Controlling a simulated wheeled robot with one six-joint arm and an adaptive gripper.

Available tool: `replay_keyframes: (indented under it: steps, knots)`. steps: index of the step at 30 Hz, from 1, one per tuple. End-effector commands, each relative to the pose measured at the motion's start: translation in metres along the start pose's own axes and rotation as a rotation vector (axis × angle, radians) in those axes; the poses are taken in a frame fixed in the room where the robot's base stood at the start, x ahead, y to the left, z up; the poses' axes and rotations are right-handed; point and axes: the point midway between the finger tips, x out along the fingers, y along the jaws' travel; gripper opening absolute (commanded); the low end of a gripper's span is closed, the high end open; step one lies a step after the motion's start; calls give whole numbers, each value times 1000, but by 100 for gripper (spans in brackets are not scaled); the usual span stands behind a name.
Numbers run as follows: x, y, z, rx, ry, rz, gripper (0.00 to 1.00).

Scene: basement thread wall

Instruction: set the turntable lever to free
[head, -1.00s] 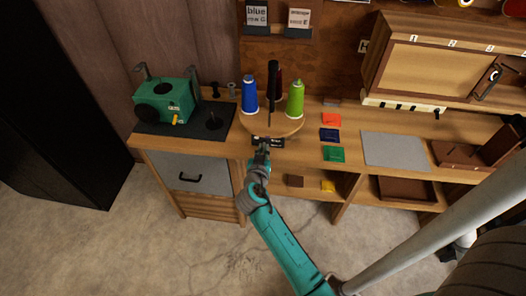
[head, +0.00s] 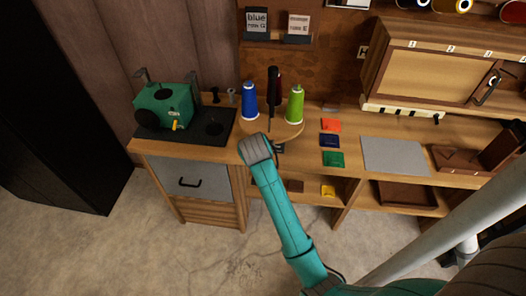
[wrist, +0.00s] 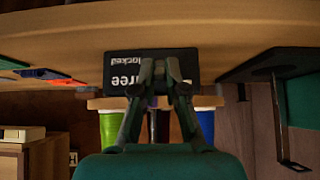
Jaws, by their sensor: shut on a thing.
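The turntable (head: 290,131) is a round wooden disc on the bench, bearing a blue thread cone (head: 249,102), a green one (head: 294,105) and a dark one (head: 273,88). Its edge also shows in the wrist view (wrist: 98,103), which looks upside down. A black label plate (wrist: 120,61) reads "free" and "locked" in white. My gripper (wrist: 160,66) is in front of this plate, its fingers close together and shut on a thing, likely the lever. The lever itself is hidden, so its setting cannot be told.
A green machine (head: 165,104) stands on a dark mat at left. Orange, blue and green (head: 333,159) packets and a grey mat (head: 395,155) lie to the right. A wooden cabinet (head: 430,75) stands at back right.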

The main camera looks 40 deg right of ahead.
Motion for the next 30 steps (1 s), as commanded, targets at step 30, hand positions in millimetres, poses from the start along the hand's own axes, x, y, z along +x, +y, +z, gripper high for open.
replay_keyframes:
  steps: [30]
  knots:
    - [-4, 0, -1, 1, -16, 0, 38]
